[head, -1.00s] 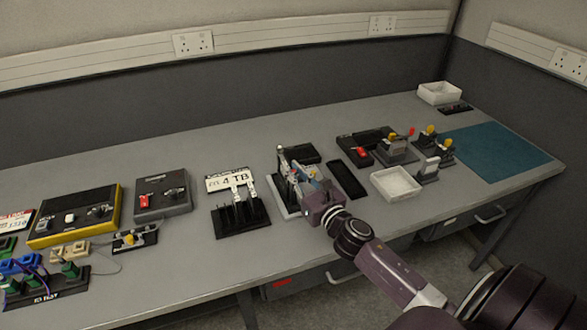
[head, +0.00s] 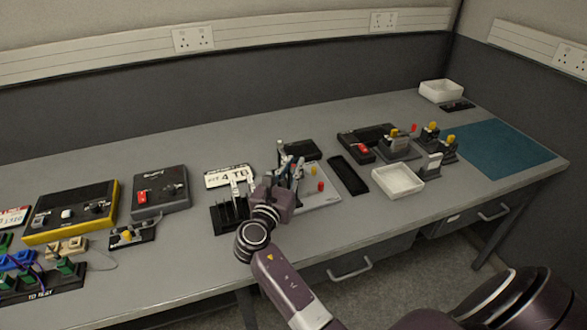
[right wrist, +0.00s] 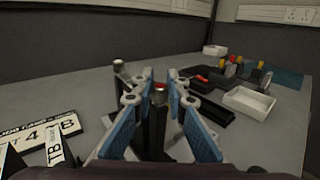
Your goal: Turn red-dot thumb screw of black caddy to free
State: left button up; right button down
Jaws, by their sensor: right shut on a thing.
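My right gripper (head: 287,180) is over the pale grey plate (head: 325,197) near the table's front middle. In the right wrist view its blue-padded fingers (right wrist: 159,98) are closed around the silver head of a thumb screw (right wrist: 160,88), with red on its top. This screw sits on a dark upright post that I take for part of the black caddy (right wrist: 155,128). A second silver-topped post (right wrist: 119,68) stands apart, farther left. The fingers and arm hide much of the caddy, and the screw's turn cannot be read. My left gripper is out of view.
A 4 TB label plate (head: 229,176) and a black slotted rack (head: 222,216) are left of the gripper. A black tray (head: 348,174) and a white bin (head: 398,181) are to the right.

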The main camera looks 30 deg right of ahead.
aim_at(294, 166)
jog(key=shift+m+g+h, duration=0.5)
jog(key=shift+m+g, duration=0.1)
jog(key=shift+g, duration=0.2)
jog(key=c, duration=1.9)
grip_release()
notch_tip(294, 166, up, 10)
jog(key=shift+f, duration=0.1)
